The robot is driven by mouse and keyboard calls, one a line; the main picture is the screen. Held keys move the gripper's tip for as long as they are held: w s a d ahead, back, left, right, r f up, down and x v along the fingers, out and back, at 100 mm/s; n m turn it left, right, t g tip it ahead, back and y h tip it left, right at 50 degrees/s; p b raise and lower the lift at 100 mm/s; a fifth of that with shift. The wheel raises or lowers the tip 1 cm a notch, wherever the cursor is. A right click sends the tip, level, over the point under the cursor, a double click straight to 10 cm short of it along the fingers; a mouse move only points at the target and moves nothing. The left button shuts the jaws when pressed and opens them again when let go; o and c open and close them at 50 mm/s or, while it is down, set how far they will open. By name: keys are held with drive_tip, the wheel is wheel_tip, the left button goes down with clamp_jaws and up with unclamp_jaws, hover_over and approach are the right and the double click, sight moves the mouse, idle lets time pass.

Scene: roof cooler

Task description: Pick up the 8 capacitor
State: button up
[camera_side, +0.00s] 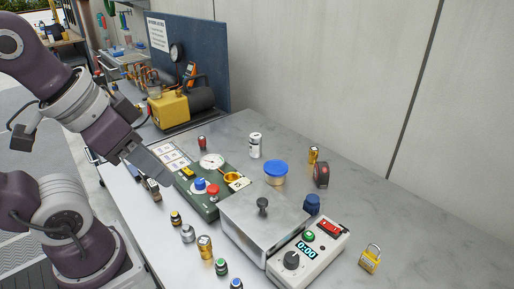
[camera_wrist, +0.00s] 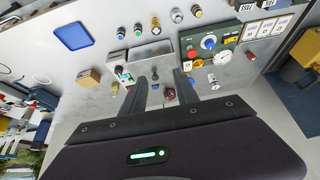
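Several small capacitor-like cans stand on the grey bench; their markings are too small to read, so I cannot tell which is the 8 capacitor. In the side view a row at the front holds a yellow-topped can (camera_side: 176,218), a silver can (camera_side: 188,233), a gold can (camera_side: 205,247), a green-topped can (camera_side: 221,267) and a blue-topped can (camera_side: 236,285). A white can (camera_side: 255,145) and another gold can (camera_side: 313,155) stand farther back. The row's gold can also shows in the wrist view (camera_wrist: 155,24). My gripper (camera_wrist: 163,83) is open, above the bench, with no can visibly held.
A metal box with a knob (camera_side: 262,215) and a timer unit (camera_side: 305,250) occupy the middle front. The bench's back right is mostly clear.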

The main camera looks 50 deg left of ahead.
drive_tip(key=o, duration=0.6)
drive_tip(key=shift+o, duration=0.2)
drive_tip(key=n+t+y, duration=0.2)
drive_tip(key=n+y, duration=0.1)
drive_tip(key=n, duration=0.2)
hover_over(256, 144)
drive_tip(key=s+d, duration=0.6)
drive_tip(key=s, duration=0.1)
wheel_tip(256, 144, down, 12)
drive_tip(key=shift+n+y, duration=0.4)
drive_tip(key=shift+y, duration=0.3)
drive_tip(key=w+a+f, duration=0.1)
drive_tip(key=f, duration=0.1)
drive_tip(key=w+a+f, duration=0.1)
drive_tip(key=a+f, duration=0.1)
drive_tip(key=f, duration=0.1)
drive_tip(key=w+a+f, duration=0.2)
drive_tip(key=f, duration=0.1)
drive_tip(key=shift+a, duration=0.15)
drive_tip(key=x, duration=0.7)
